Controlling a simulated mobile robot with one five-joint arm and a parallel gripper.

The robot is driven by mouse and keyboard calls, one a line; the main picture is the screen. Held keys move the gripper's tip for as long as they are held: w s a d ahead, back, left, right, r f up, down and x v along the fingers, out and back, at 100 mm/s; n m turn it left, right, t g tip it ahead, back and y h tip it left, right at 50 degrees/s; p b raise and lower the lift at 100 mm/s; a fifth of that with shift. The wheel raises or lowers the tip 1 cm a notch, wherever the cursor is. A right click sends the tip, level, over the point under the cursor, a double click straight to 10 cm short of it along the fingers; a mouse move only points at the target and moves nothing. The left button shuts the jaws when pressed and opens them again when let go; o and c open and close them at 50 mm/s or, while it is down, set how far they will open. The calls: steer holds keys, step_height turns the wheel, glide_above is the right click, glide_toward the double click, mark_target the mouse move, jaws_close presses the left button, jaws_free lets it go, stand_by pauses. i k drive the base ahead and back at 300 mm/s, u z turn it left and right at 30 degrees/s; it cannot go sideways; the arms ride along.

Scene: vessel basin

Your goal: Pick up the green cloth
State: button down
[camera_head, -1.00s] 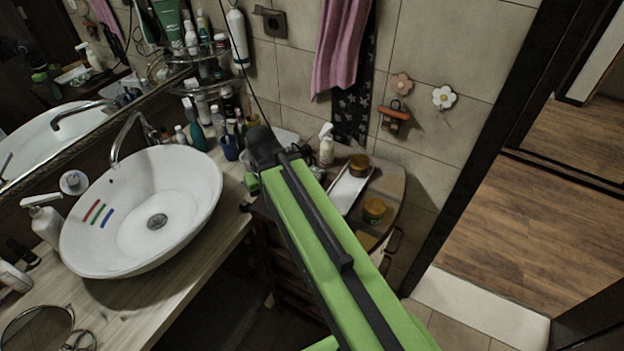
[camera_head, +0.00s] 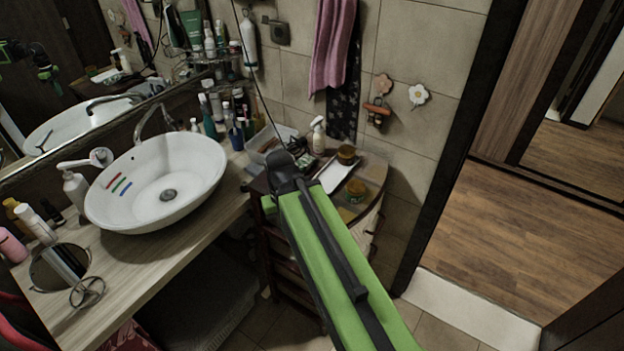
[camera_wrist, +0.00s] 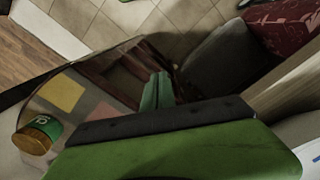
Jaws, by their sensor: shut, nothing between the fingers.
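I cannot make out a green cloth in either view. In the wrist view my gripper (camera_wrist: 157,92) shows as two teal-green fingers pressed together, with nothing visible between them. They stand in front of the dark red-brown wooden shelf unit (camera_wrist: 110,72), and I cannot tell whether they touch it. In the head view my green arm reaches up to the shelf unit beside the counter, and the fingers are not clearly visible there.
A white basin (camera_head: 165,180) stands on the wooden counter (camera_head: 125,270). The shelf top carries a white tray (camera_head: 334,177) and a jar (camera_wrist: 37,134). A grey cushion-like block (camera_wrist: 225,58) is below the counter. Open wooden floor (camera_head: 530,240) lies right, beyond the doorway.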

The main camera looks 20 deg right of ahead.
mark_target(306, 161)
steer(key=z, duration=0.1)
steer(key=k, duration=0.4)
steer(key=u, duration=3.5)
steer(key=k, duration=1.35)
steer(key=z, duration=1.35)
steer(key=i, duration=1.05)
steer(key=u, duration=0.2)
